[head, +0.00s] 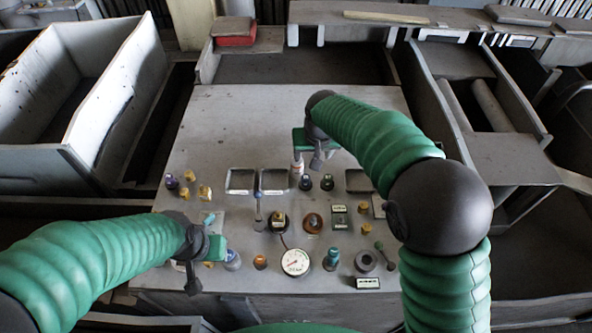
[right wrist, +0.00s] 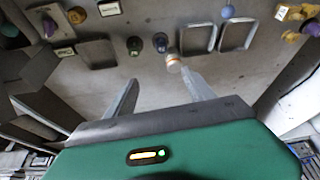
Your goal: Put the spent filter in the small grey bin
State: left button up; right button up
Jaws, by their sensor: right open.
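My right gripper (head: 318,160) is over the far part of the grey panel. In the right wrist view its two fingers (right wrist: 163,92) are apart with nothing between them. A small pale cylinder with an orange-brown band (head: 297,168) stands close to these fingers; in the right wrist view it shows just beyond the right-hand fingertip (right wrist: 173,64). I cannot tell whether it is the spent filter. No small grey bin can be told for sure; shallow grey square trays (head: 241,190) lie on the panel. My left gripper (head: 205,250) is low at the panel's left, its fingers partly hidden.
The panel (head: 240,120) carries several knobs, a lever (head: 258,210), a round white gauge (head: 295,262) and a blue-white cylinder (head: 232,261) beside my left gripper. Its far part is bare. Large grey open bins (head: 85,100) stand left; a red box (head: 234,38) lies behind.

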aim_at(296, 164)
jog(key=w+a+f, duration=0.1)
jog(key=w+f, duration=0.1)
jog(key=f, duration=0.1)
jog(key=w+a+f+p, duration=0.1)
jog(key=w+f, duration=0.1)
jog(key=f, duration=0.1)
jog(key=w+f+p, duration=0.1)
jog(key=f, duration=0.2)
jog(key=shift+w+a+f, duration=0.3)
jog(key=shift+w+a, duration=0.1)
jog(key=f, duration=0.1)
jog(key=w+a+f+p, duration=0.1)
jog(key=f, duration=0.1)
jog(key=w+f+p, duration=0.1)
jog(key=f, duration=0.1)
jog(key=shift+a, duration=0.35)
jog(key=shift+w+d+f, duration=0.15)
jog(key=shift+f, duration=0.05)
jog(key=shift+d+r, duration=0.1)
jog(key=c, duration=0.5)
grip_shut()
